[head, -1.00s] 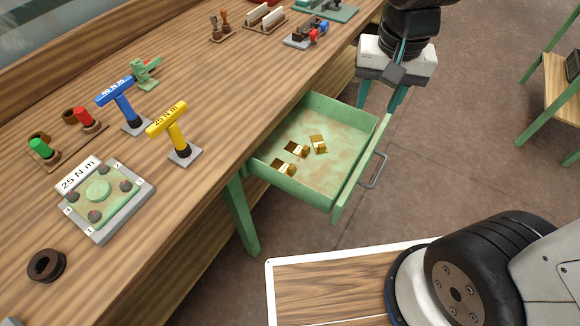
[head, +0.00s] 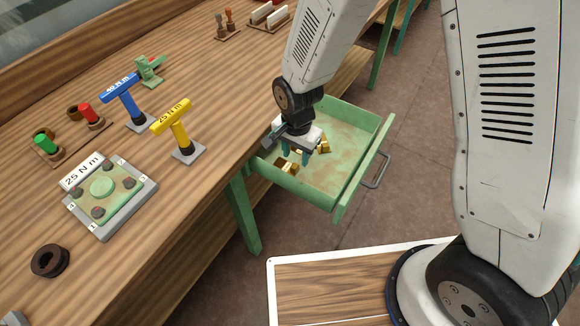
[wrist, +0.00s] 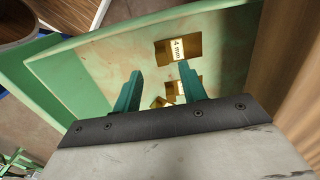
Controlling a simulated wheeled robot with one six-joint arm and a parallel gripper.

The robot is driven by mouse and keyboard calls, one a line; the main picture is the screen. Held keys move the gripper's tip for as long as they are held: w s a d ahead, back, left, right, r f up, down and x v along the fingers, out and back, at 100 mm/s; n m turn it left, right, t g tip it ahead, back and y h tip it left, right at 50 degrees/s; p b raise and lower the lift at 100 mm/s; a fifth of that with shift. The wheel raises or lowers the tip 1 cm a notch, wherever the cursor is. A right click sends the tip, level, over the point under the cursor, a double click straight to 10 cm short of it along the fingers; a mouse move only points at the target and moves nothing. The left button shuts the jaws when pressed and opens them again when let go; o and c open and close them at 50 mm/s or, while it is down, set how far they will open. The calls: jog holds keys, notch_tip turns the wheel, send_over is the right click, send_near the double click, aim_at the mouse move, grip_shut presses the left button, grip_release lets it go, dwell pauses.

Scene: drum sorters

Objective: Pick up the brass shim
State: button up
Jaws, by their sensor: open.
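Brass shims lie on the floor of the open green drawer (head: 340,165). One brass shim (head: 286,167) is near the drawer's front left side, and another (head: 325,147) is to the right of my gripper. A third is largely hidden behind my gripper in the head view. In the wrist view a brass shim (wrist: 166,53) bears a white label that seems to read "4 mm", and other brass pieces (wrist: 168,88) show partly between and behind the fingers. My gripper (head: 296,156) is open and empty, fingers pointing down over the shims. Its teal fingers also show in the wrist view (wrist: 160,72).
The drawer walls (wrist: 60,75) stand close around my gripper. The wooden bench (head: 225,100) borders the drawer on the left, with a yellow T-handle (head: 172,116), a blue T-handle (head: 122,88) and a green fixture plate (head: 125,205). The drawer's right part is bare.

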aim_at(294, 166)
notch_tip(294, 166, down, 5)
jog(key=shift+w+a+r, duration=0.1)
jog(key=shift+a, duration=0.05)
grip_shut()
jog(key=shift+r, duration=0.15)
